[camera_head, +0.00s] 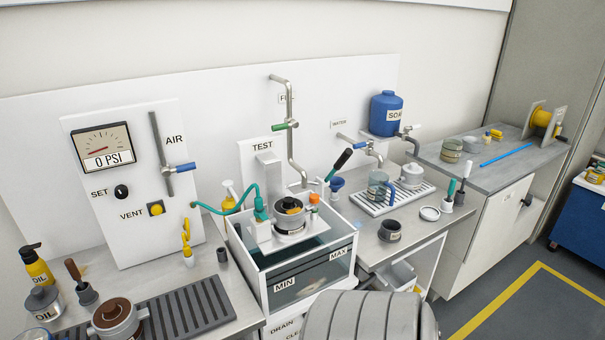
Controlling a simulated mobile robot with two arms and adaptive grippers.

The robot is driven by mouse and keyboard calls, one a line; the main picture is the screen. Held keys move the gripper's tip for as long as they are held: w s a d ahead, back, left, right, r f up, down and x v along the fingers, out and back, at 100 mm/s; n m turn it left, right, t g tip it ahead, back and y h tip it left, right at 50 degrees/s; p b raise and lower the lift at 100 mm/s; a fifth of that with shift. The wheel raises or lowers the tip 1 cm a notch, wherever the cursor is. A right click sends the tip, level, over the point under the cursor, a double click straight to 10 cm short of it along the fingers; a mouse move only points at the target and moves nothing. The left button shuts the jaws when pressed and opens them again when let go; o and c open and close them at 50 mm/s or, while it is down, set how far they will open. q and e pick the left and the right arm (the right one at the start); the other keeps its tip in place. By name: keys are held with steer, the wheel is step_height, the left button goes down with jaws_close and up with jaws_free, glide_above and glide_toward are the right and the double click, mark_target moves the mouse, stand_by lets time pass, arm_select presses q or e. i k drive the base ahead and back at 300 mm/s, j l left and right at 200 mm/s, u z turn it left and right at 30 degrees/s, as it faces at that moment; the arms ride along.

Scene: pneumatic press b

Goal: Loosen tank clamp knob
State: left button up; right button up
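The test tank (258,268) is a clear-walled box with MIN and MAX marks, standing on the counter under the TEST sign. A dark round pot (289,222) sits on a white plate over the tank, with a small orange piece on its top. An orange knob (314,198) stands just to the right behind the pot. I cannot tell from this distance how tight it is, or which orange part is the clamp knob. A teal hose runs from the wall panel to the tank. Neither of my grippers is in view.
A gauge panel (133,182) reading 0 PSI stands left of the tank. Right are a dish rack (393,200), a blue soap tank (385,113) and a grey side counter (500,165).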

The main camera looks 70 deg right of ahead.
mark_target(314, 198)
steer(key=z, duration=2.1)
